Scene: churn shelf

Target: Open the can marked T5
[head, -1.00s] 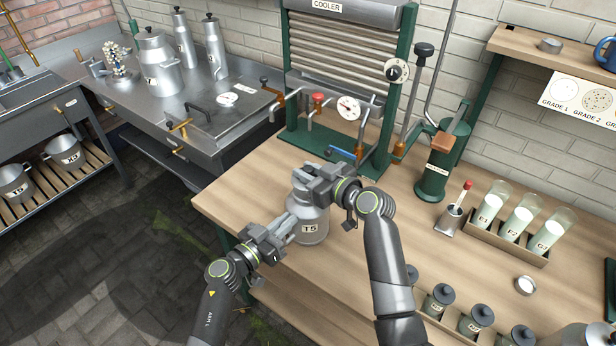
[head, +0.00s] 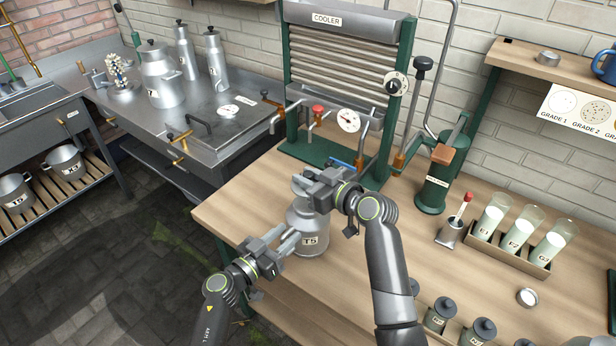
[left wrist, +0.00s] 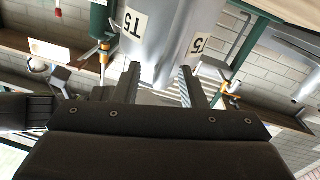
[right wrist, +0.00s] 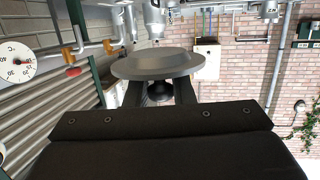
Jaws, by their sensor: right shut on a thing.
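The grey metal can marked T5 (head: 311,245) stands upright near the left edge of the wooden bench. Its lid (right wrist: 155,66) is a round grey disc with a dark knob. My right gripper (head: 316,190) is shut on that knob. In the right wrist view no can shows against the lid's underside, so the lid appears raised off it; the gap is hidden in the head view. My left gripper (head: 290,241) is open beside the can's body. In the left wrist view its fingers are apart, with the can (left wrist: 165,40) between or just beyond their tips.
The cooler (head: 340,60) stands behind the can, its taps and gauge (head: 348,120) close to my right gripper. A green hand-pump device (head: 435,180), a rack of milk samples (head: 508,252) and small lidded jars are to the right. Bench between is clear.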

